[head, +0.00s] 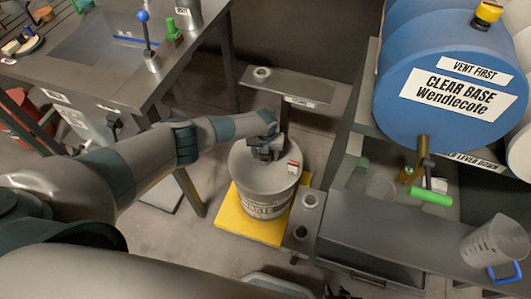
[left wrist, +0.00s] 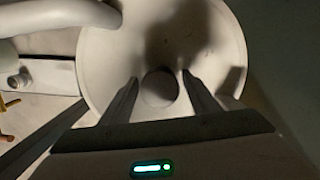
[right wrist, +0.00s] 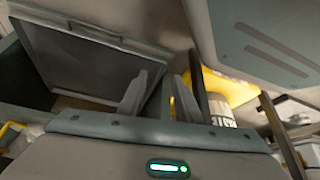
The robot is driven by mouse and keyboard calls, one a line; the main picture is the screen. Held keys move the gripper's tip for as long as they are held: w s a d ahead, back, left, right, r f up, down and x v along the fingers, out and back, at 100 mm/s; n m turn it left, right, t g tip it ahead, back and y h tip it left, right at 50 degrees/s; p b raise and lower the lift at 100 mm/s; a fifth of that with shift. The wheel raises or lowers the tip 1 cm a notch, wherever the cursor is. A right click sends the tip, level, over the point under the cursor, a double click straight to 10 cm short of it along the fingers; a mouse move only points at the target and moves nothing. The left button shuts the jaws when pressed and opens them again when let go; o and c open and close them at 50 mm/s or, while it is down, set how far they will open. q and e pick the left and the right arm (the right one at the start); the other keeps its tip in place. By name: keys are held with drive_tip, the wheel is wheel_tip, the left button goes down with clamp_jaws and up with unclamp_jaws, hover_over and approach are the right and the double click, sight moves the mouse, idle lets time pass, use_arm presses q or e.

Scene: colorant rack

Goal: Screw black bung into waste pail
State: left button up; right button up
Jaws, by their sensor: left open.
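The waste pail (head: 265,185) is a pale grey round drum marked WASTE, upright on a yellow base (head: 236,222). My left gripper (head: 265,150) reaches down over the middle of its lid. In the left wrist view the open fingers (left wrist: 159,80) stand either side of a dark grey round shape on the lid (left wrist: 215,50). I cannot tell whether this is the black bung or the opening. My right gripper (right wrist: 160,90) is open and empty in the right wrist view, with the pail (right wrist: 222,112) beyond it to the right.
A small red-and-white piece (head: 293,167) sits on the lid. Stands with round cups are behind (head: 262,73) and right of the pail (head: 310,200). A blue drum (head: 450,95) and a clear beaker (head: 493,243) are on the right. A sink bench (head: 100,45) is at upper left.

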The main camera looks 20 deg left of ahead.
use_arm(q)
drive_tip(key=c, duration=1)
drive_tip(key=shift+o, duration=0.2)
